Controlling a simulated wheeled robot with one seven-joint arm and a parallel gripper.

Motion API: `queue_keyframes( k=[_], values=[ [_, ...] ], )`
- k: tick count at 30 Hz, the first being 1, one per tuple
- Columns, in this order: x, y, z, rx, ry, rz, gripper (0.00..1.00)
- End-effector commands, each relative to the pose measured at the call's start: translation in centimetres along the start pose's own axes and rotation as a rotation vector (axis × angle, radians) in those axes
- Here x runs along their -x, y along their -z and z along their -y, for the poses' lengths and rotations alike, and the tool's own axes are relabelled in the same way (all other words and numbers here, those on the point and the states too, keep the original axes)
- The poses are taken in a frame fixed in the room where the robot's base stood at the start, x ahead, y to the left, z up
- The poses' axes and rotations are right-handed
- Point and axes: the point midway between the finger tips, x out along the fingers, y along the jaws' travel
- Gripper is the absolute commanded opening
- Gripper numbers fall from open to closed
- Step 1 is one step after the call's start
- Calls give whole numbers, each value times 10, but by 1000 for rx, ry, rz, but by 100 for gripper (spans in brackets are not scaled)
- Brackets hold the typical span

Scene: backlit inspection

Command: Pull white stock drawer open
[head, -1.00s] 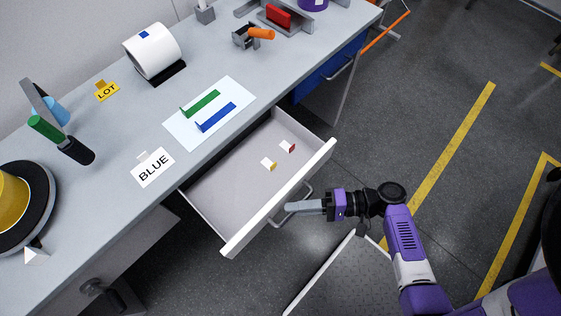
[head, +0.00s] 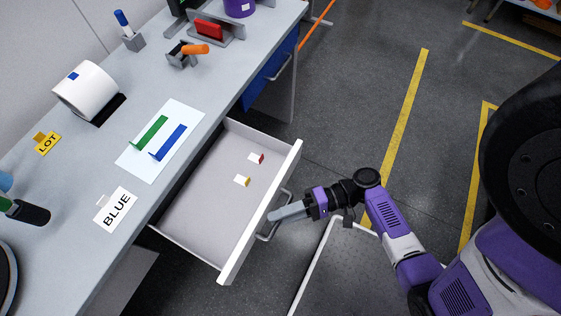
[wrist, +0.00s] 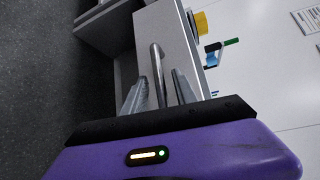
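The white stock drawer (head: 212,192) stands well out from under the grey workbench in the head view. Its pale front panel (head: 262,215) carries a grey bar handle (head: 287,200). A white block with a yellow face (head: 242,181) and one with a red face (head: 256,158) lie inside it. My gripper (head: 273,217) is at the handle, outside the front panel. In the wrist view the handle bar (wrist: 156,70) runs between my two fingers, with a visible gap on each side. The fingers are apart and not shut on the bar.
The workbench (head: 85,160) runs along the left with a BLUE card (head: 116,210), a white roll (head: 86,90) and other items on top. A blue drawer (head: 265,80) is farther along. A grey platform with a white rim (head: 340,275) lies below my arm. Open floor is at right.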

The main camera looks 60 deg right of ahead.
Motion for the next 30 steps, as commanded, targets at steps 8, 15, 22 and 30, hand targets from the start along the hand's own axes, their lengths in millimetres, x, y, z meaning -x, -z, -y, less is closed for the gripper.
queue_keyframes(
  k=[8,15,22,30],
  values=[
    [9,1,0,1,0,-1,34],
    [47,1,-1,1,0,-1,34],
    [74,1,0,1,1,0,34],
    [78,0,0,0,0,0,34]
  ],
)
